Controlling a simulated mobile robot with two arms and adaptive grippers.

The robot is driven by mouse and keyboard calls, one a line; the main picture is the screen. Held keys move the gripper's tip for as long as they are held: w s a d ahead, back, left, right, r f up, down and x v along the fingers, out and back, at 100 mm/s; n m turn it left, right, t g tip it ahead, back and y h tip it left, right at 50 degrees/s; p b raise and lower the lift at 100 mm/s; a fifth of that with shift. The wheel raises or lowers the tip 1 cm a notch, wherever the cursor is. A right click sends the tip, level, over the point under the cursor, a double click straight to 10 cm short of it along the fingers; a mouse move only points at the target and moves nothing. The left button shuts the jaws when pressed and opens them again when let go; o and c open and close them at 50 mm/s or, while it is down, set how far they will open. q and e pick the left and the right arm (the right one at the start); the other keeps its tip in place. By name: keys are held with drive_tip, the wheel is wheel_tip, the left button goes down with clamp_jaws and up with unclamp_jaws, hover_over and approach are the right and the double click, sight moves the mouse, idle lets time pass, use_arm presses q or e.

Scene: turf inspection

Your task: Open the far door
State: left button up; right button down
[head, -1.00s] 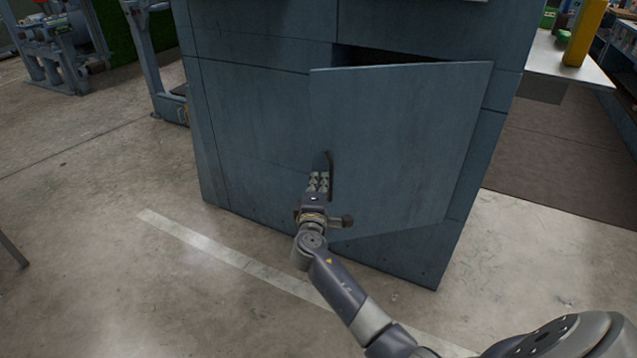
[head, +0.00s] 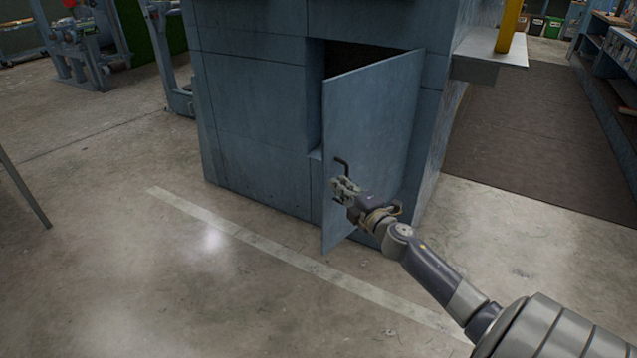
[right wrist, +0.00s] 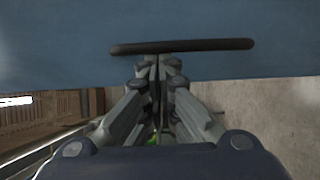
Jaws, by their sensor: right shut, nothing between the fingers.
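The blue-grey cabinet (head: 255,125) has a door (head: 375,115), hinged at its right side, standing well open and swung out toward me. A dark opening (head: 345,57) shows behind it. The door's dark bar handle (head: 341,166) is near its free left edge. My right gripper (head: 342,186) is at the handle, its fingers shut with nothing between them. In the right wrist view the handle (right wrist: 183,46) runs across just beyond the closed fingertips (right wrist: 157,62); whether they touch it I cannot tell. My left gripper is not in view.
A grey ledge (head: 490,55) with a yellow post (head: 509,25) sticks out at the cabinet's right. A dark mat (head: 540,130) and shelves (head: 610,75) lie beyond. The concrete floor (head: 130,270) in front is clear, with a pale painted line (head: 260,243).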

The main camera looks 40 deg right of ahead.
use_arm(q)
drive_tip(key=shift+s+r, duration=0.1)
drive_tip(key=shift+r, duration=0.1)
use_arm(e)
drive_tip(key=s+d+n+y, duration=0.1)
drive_tip(key=s+d, duration=0.4)
drive_tip(key=s, duration=0.6)
drive_tip(key=shift+s+y, duration=0.35)
drive_tip(key=shift+y, duration=0.25)
drive_tip(key=s, duration=1.2)
drive_tip(key=shift+a+n, duration=0.3)
drive_tip(key=shift+a, duration=0.05)
